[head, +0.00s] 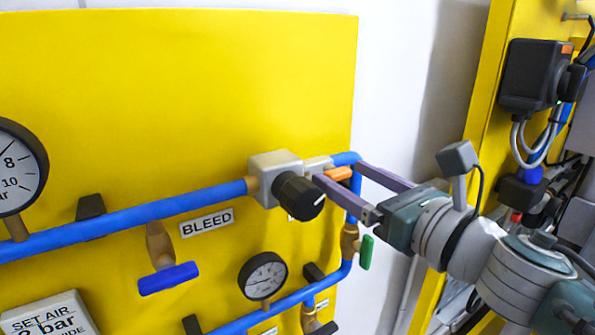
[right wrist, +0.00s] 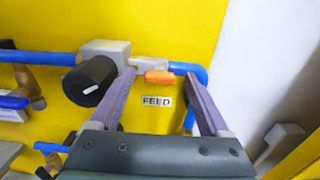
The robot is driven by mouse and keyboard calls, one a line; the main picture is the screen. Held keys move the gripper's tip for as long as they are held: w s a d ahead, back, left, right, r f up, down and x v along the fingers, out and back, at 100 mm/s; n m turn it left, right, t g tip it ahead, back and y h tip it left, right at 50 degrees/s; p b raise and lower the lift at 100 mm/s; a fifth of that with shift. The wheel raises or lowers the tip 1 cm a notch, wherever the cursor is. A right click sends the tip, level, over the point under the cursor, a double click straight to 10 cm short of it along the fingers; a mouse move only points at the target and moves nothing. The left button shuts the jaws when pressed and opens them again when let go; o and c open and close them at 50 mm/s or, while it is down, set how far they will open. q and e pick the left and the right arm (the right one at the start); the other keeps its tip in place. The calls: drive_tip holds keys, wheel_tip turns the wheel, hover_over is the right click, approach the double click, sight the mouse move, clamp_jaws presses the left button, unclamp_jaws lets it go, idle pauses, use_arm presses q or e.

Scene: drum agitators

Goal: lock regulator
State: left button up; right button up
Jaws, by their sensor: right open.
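The regulator is a light grey block (head: 275,165) with a black round knob (head: 299,196) bearing a white mark, mounted on the blue pipe. In the right wrist view the knob (right wrist: 90,82) is left of the fingers. A small orange piece (head: 338,174) sits on a pale fitting right of the regulator. My right gripper (head: 339,173) is open, its fingers on either side of the orange piece (right wrist: 159,77). The left finger is close beside the knob; I cannot tell whether it touches. My left gripper is out of view.
The yellow panel (head: 180,90) carries blue pipes, a blue-handled BLEED valve (head: 168,278), a small gauge (head: 263,275) and a green handle (head: 366,252) below the gripper. A FEED label (right wrist: 156,101) is under the orange piece. A yellow post (head: 475,130) stands at right.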

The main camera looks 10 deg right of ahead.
drive_tip(key=shift+w, duration=0.1)
drive_tip(key=shift+c, duration=0.2)
clamp_jaws()
idle(0.5)
